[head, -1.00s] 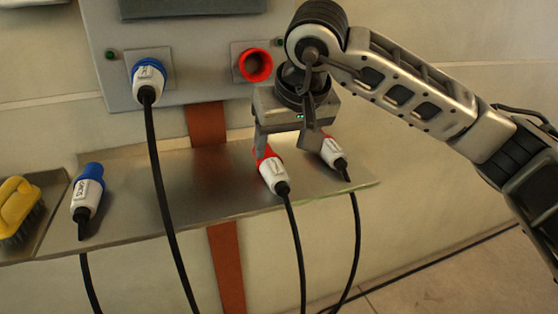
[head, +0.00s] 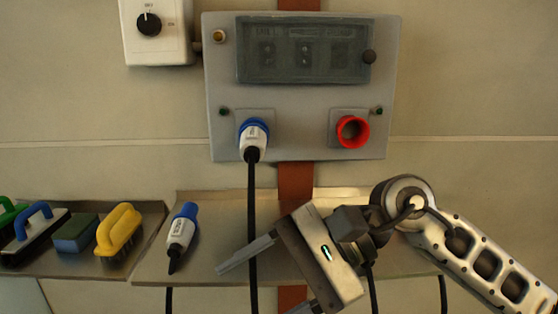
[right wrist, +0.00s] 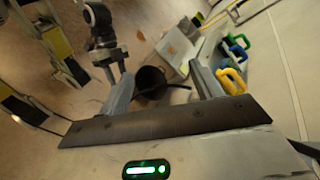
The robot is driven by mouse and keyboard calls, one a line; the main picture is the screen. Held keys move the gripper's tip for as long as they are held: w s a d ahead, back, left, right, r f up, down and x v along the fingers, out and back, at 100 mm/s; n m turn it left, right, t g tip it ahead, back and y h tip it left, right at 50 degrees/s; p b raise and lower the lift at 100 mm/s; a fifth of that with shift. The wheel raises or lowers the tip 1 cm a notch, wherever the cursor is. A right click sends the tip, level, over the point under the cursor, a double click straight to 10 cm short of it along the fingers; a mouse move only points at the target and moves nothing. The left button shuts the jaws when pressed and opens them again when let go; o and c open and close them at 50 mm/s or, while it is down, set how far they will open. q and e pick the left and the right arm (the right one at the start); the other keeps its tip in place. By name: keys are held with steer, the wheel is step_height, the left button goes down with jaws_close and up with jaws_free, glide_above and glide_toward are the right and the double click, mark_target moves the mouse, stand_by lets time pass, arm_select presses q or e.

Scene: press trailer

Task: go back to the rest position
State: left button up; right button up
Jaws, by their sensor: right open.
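My right gripper (head: 254,292) is open and empty in the head view. It is tilted, with its fingers pointing to the lower left, in front of the shelf (head: 205,266). In the right wrist view its two fingers (right wrist: 158,88) stand wide apart with nothing gripped between them.
A blue plug (head: 252,137) sits in the panel (head: 300,115); the red socket (head: 352,132) is empty. Another blue plug (head: 181,232) lies on the shelf. A yellow-handled brush (head: 119,232) stands left. My right arm hides the shelf's right part.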

step_height(320, 180, up, 5)
steer(key=m+t+y+p, duration=0.1)
steer(key=m+t+y, duration=0.2)
steer(key=m+y, duration=1.05)
steer(key=w+d+f+m+t+h+p, duration=0.15)
steer(key=d+f+m+t+h, duration=0.35)
steer(key=m, duration=0.6)
steer(key=w+f+m+t+h, duration=0.1)
steer(key=w+m+t+h, duration=0.2)
steer(key=m+t, duration=0.55)
steer(key=w+d+f+m+t+h, duration=0.25)
steer(key=m+t+h, duration=0.2)
steer(key=m, duration=0.85)
arm_select(q)
steer(key=shift+a+r+p, duration=0.2)
steer(key=shift+r+p, duration=0.45)
arm_select(e)
steer(key=s+d+f+m+g+h, duration=0.3)
steer(key=f+m, duration=0.6)
steer(key=f, duration=0.3)
steer(key=s+d+f+m+g+h, duration=0.4)
steer(key=s+f+m, duration=0.5)
steer(key=f, duration=0.3)
steer(key=d+m+h, duration=0.1)
steer(key=h, duration=0.1)
steer(key=shift+s+d+f+h, duration=0.2)
steer(key=shift+s+h, duration=0.15)
steer(key=shift+h, duration=0.05)
